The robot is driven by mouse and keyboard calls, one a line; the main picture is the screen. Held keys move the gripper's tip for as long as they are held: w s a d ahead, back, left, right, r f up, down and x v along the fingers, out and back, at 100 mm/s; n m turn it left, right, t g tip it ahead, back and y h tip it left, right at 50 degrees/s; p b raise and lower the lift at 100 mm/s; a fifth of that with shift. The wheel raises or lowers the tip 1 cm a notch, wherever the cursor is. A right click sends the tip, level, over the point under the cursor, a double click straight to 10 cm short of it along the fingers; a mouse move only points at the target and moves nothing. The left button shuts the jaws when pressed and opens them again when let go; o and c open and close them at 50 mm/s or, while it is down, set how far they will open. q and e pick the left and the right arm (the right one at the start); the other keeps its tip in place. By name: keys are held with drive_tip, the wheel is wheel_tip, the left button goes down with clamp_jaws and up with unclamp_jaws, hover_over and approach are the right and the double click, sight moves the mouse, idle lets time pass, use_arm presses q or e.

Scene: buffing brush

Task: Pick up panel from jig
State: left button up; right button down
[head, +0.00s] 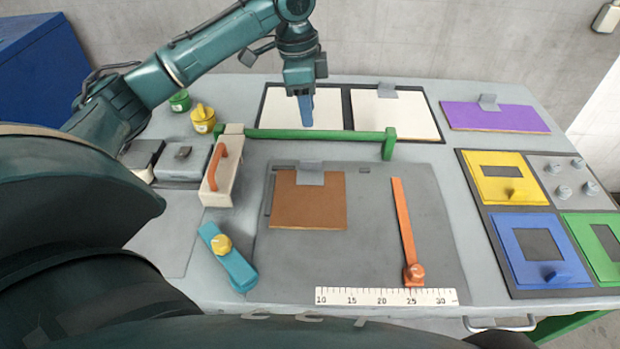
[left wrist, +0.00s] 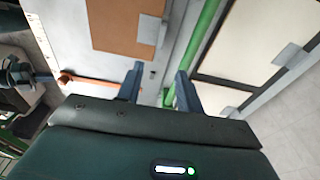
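A brown panel (head: 308,208) with a grey tab (head: 311,174) at its far edge lies flat in the jig (head: 268,195), against low grey fences on its left and far sides. The brown panel (left wrist: 112,22) and its tab (left wrist: 150,30) also show at the top of the left wrist view. My left gripper (head: 306,118) points down over the far part of the table, beyond the panel and near the green bar. In the left wrist view its two fingers (left wrist: 159,78) are apart with nothing between them. My right gripper is not in view.
A green raised bar (head: 315,134) runs across behind the jig. White panels (head: 395,118) and a purple panel (head: 495,117) lie behind. An orange arm (head: 403,225), a ruler (head: 385,297) and a blue clamp (head: 228,260) lie around the jig. Coloured frames (head: 505,182) stand right.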

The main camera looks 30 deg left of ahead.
use_arm(q)
hover_over(311, 160)
wheel_tip(311, 160, down, 8)
drive_tip(key=shift+s+r, duration=0.1)
drive_tip(key=shift+r, duration=0.15)
drive_tip(key=shift+a+f, duration=0.1)
drive_tip(key=shift+f, duration=2.6)
drive_tip(key=shift+c, duration=0.3)
clamp_jaws()
